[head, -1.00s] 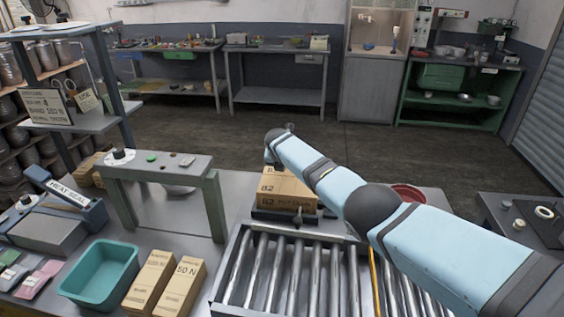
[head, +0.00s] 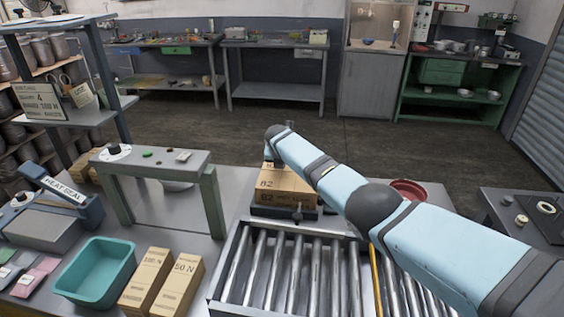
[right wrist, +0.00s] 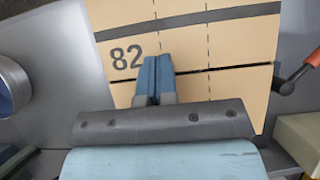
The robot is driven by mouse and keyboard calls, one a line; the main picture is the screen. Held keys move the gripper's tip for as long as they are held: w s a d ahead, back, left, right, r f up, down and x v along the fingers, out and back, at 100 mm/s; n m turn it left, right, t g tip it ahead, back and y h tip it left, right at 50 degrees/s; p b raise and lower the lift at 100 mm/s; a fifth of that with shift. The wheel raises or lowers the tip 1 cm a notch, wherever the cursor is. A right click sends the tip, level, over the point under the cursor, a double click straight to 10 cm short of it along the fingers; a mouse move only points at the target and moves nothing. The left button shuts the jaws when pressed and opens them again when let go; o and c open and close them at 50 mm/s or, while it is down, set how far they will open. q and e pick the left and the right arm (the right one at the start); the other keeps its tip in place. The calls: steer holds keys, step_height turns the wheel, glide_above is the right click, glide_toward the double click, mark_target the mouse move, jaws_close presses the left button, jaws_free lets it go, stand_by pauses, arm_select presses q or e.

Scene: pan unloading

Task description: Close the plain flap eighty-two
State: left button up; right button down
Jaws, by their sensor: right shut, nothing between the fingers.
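The cardboard box (head: 290,195) marked 82 stands at the far end of the roller conveyor. In the right wrist view, the flap marked 82 (right wrist: 122,40) shows broad and appears to lie flat, with a dark seam across the top. My right gripper (right wrist: 152,65) is shut and empty, its fingers over the box top beside the printed 82. I cannot tell whether they touch the cardboard. In the head view my right arm hides part of the box top and the fingers. My left gripper is out of view.
The roller conveyor (head: 245,222) lies in front of the box. An orange-handled lever (right wrist: 298,78) sits beside it. A grey stand (head: 208,195), a teal tray (head: 125,268) and two small cartons (head: 178,287) are at left. A red bowl (head: 408,189) is behind my arm.

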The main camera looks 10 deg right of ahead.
steer(key=shift+r, duration=0.15)
steer(key=shift+r+p, duration=0.65)
steer(key=shift+p, duration=0.1)
steer(key=shift+r, duration=0.1)
